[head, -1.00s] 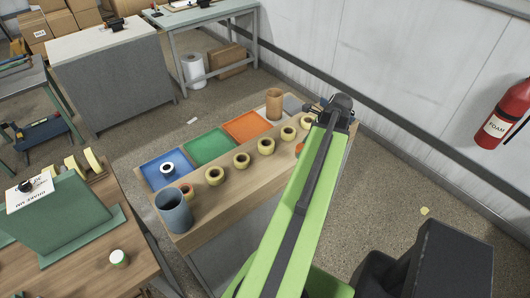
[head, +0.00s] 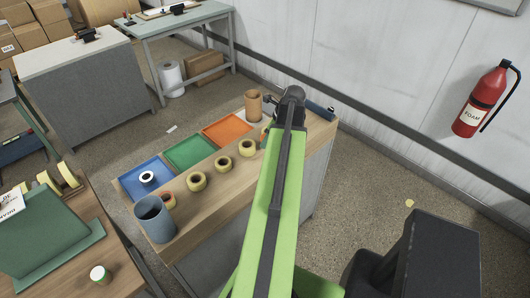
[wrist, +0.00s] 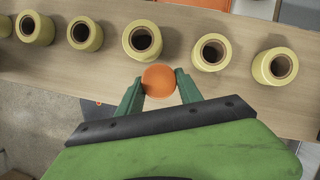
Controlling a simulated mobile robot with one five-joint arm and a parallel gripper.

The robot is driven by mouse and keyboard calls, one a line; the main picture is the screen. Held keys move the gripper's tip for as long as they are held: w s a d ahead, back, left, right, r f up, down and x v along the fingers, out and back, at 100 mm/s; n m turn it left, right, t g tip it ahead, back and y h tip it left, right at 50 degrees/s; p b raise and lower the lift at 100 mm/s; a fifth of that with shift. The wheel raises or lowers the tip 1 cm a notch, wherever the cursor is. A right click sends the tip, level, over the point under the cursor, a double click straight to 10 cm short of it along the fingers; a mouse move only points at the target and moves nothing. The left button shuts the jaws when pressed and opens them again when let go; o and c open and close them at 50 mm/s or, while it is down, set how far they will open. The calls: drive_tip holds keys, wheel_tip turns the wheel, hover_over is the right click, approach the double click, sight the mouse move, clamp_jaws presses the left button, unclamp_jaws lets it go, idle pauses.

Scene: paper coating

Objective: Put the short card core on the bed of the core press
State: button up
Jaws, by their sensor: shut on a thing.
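My gripper (wrist: 159,86) is shut on an orange round-topped thing (wrist: 159,80), held between the two green fingers at the front edge of the wooden bench. Its top looks solid, and I cannot tell what it is. In the head view my arm hides the fingers and the held thing. An upright brown card tube (head: 254,105) stands on the bench, left of my gripper; I cannot tell whether it is the short card core. I cannot pick out the core press for certain.
Several yellow rolls (head: 196,181) stand in a row along the bench (head: 190,218), close beyond my gripper (wrist: 142,40). Blue (head: 135,187), green (head: 188,150) and orange (head: 228,129) trays lie behind them. A grey cup (head: 155,219) stands at the near-left end.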

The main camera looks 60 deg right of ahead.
drive_tip(key=shift+w+f, duration=0.25)
drive_tip(key=shift+w, duration=0.2)
wheel_tip(320, 180, down, 4)
drive_tip(key=b, duration=0.4)
drive_tip(key=shift+f, duration=0.2)
drive_tip(key=shift+r, duration=0.25)
drive_tip(key=shift+f, duration=0.15)
drive_tip(key=o, duration=1.3)
